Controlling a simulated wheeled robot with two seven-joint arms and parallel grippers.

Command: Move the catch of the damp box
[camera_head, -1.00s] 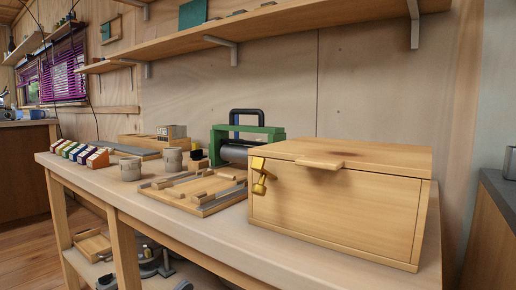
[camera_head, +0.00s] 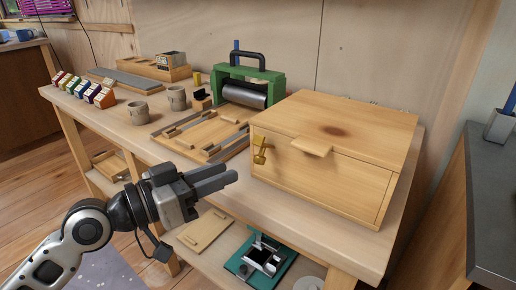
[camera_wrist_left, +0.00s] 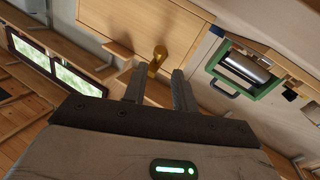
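The damp box (camera_head: 315,172) is a pale wooden box on the bench, its lid (camera_head: 345,125) down, with a wooden tab at the lid's front edge. The brass catch (camera_head: 260,150) is on the front face near its left end, its knobbed end low. My left gripper (camera_head: 229,173) is left of the box and in front of the bench, apart from the catch. In the left wrist view the gripper (camera_wrist_left: 158,70) is open and empty, and the catch (camera_wrist_left: 158,57) appears between the fingertips, beyond them. My right gripper is not in view.
Left of the box lies a wooden board with strips (camera_head: 205,135). Behind it stands a green press with a roller (camera_head: 245,92). Two cups (camera_head: 177,98) and a row of small coloured blocks (camera_head: 85,90) are farther left. A lower shelf holds a teal item (camera_head: 260,262).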

